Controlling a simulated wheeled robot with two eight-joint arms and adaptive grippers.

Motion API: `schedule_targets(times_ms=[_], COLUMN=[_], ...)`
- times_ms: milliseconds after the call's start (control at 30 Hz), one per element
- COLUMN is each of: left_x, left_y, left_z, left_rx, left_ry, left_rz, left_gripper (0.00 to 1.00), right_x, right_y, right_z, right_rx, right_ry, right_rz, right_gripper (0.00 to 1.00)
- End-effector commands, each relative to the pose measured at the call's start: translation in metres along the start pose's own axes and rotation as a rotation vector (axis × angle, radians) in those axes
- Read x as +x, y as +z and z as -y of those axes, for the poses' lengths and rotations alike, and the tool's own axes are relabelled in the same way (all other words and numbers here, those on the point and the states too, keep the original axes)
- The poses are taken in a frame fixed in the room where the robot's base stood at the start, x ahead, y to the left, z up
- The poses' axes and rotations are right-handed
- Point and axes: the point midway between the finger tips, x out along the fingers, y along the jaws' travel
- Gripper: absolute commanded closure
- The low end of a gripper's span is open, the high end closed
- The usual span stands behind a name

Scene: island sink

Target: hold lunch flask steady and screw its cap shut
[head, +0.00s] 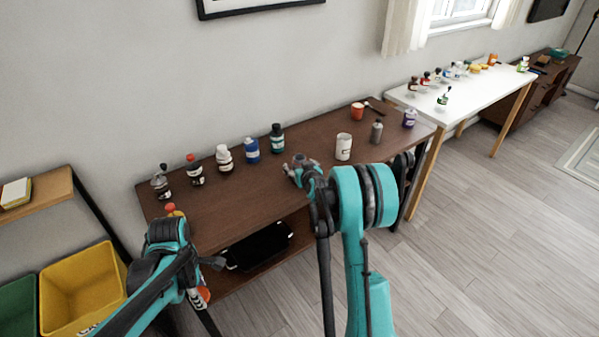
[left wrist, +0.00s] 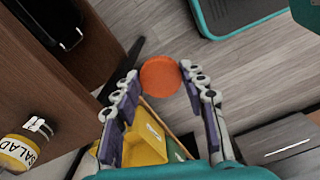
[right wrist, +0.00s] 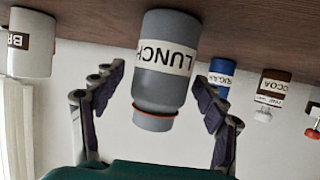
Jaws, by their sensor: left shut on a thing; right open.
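The grey lunch flask (right wrist: 165,62), labelled LUNCH, stands on the brown table; the right wrist view shows it upside down. Its mouth has an orange ring (right wrist: 154,120) and no cap on it. My right gripper (right wrist: 153,85) is open, with one finger on each side of the flask and gaps visible. In the head view the right gripper (head: 298,170) largely hides the flask. My left gripper (left wrist: 160,84) is shut on the orange cap (left wrist: 160,76), seen as a round disc between its fingertips. In the head view the cap (head: 205,294) is partly hidden, low beside the table's front left.
A row of bottles, including a blue one (head: 251,150), stands along the table's back left. A white canister (head: 343,147) and a grey bottle (head: 376,130) stand right of my right gripper. A yellow bin (head: 82,290) is at lower left. The table's front middle is clear.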

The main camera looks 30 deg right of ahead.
Motion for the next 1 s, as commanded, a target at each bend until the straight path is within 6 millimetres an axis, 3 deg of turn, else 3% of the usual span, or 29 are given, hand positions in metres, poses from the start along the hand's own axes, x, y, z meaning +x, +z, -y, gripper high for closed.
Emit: schedule_targets(times_ms=[167, 400, 1000], left_x=[-0.0004, -0.0003, -0.0056], left_y=[0.0000, 0.0000, 0.0000], left_z=[0.0000, 0.0000, 0.0000], left_rx=[0.000, 0.000, 0.000], left_ry=[0.000, 0.000, 0.000], left_rz=[0.000, 0.000, 0.000], left_gripper=[0.69, 0.69, 0.69], right_x=[-0.0003, -0.0003, -0.0039], right_y=[-0.0002, -0.0001, -0.0090], right_z=[0.0001, 0.0001, 0.0000], right_rx=[0.000, 0.000, 0.000], right_ry=[0.000, 0.000, 0.000], right_rz=[0.000, 0.000, 0.000], right_gripper=[0.28, 0.86, 0.86])
